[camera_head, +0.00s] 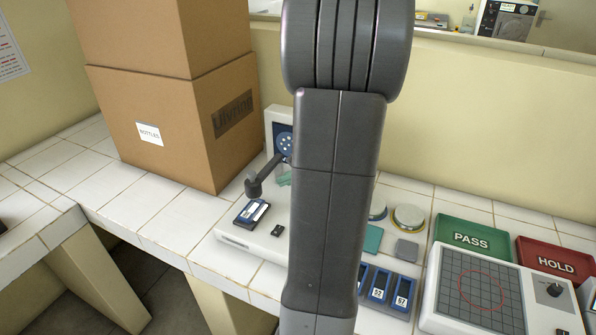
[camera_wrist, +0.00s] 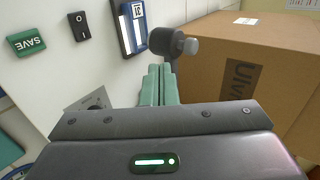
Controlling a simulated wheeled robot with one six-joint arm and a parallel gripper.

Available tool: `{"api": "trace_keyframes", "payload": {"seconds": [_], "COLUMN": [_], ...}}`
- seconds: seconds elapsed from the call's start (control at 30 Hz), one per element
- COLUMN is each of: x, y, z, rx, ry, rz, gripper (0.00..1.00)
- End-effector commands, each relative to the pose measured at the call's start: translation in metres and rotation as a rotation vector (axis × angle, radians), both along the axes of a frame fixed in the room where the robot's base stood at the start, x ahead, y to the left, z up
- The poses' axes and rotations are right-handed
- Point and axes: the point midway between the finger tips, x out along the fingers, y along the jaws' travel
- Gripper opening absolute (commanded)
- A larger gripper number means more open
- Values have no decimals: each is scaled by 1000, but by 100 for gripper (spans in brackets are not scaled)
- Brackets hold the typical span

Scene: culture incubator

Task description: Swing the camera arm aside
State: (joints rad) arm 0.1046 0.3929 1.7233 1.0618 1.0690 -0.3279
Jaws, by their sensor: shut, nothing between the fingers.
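The camera arm (camera_head: 266,176) is a dark grey bar with a cylindrical head at its left end. It reaches out over a white imaging device (camera_head: 238,241) on the tiled bench. In the wrist view the camera arm's dark head (camera_wrist: 165,42) with its grey knob shows just beyond my fingertips. My gripper (camera_wrist: 159,70) has teal fingers, shut together with nothing between them. The fingertips appear very close to the camera arm; I cannot tell if they touch. In the head view my dark arm hides most of the gripper and the device's right part.
Stacked cardboard boxes (camera_head: 165,125) stand close behind left. A blue slide holder (camera_wrist: 128,27), a black switch (camera_wrist: 79,26) and a green SAVE button (camera_wrist: 26,42) are on the device. A green PASS tray (camera_head: 470,238), a red HOLD tray (camera_head: 553,262) and a gridded plate device (camera_head: 478,290) are at right.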

Motion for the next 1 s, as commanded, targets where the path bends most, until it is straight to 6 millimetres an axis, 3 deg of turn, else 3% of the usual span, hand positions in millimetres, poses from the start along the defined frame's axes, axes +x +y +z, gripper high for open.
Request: {"api": "trace_keyframes", "payload": {"seconds": [0.13,0.4,1.0], "x": [7,19,21], "y": [24,53,60], "z": [-18,-11,-12], "rx": [-2,-1,-1], "ry": [5,0,-1], "rz": [3,1,-9], "gripper": [0,0,0]}}
